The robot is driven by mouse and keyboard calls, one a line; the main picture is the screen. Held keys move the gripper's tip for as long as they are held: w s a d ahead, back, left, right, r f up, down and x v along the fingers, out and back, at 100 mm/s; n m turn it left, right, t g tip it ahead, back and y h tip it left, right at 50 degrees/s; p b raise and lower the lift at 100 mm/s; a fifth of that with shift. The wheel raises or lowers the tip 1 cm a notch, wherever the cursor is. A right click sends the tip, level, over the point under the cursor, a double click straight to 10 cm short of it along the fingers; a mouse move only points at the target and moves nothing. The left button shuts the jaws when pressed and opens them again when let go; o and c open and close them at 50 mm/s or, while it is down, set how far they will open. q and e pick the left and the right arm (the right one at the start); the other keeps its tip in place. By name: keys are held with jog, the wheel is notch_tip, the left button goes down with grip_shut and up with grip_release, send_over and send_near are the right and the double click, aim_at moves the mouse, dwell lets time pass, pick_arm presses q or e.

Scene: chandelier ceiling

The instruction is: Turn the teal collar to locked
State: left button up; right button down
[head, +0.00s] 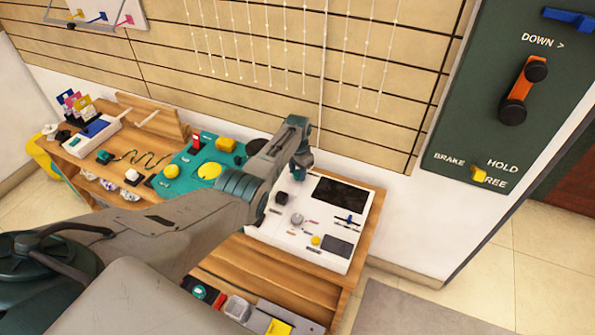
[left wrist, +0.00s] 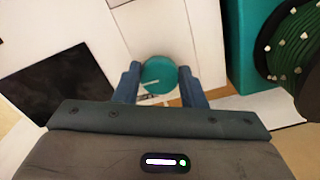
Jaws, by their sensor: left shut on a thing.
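The teal collar (left wrist: 158,75) shows in the left wrist view as a round teal disc with a pale line near its lower edge. It sits between the two blue-grey fingers of my left gripper (left wrist: 158,88), which is shut on it. In the head view my left gripper (head: 301,170) points down at the back of the white panel (head: 263,232) on the wooden bench. The collar is mostly hidden there by the gripper and arm. I cannot read any lock mark on it. My right gripper is not in view.
The white panel carries a dark screen (head: 342,197), knobs and a slider. A teal board (head: 168,184) with yellow parts lies to its left. In the left wrist view a green cable spool (left wrist: 292,42) stands close on the right. A dark green lever board (head: 470,135) stands at right.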

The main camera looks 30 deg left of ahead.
aim_at(297, 174)
pick_arm(q)
jog(key=o, duration=0.9)
jog(key=shift+o, duration=0.5)
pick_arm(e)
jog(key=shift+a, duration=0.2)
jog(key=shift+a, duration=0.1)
pick_arm(q)
jog(key=shift+r, duration=0.3)
notch_tip(297, 174, up, 10)
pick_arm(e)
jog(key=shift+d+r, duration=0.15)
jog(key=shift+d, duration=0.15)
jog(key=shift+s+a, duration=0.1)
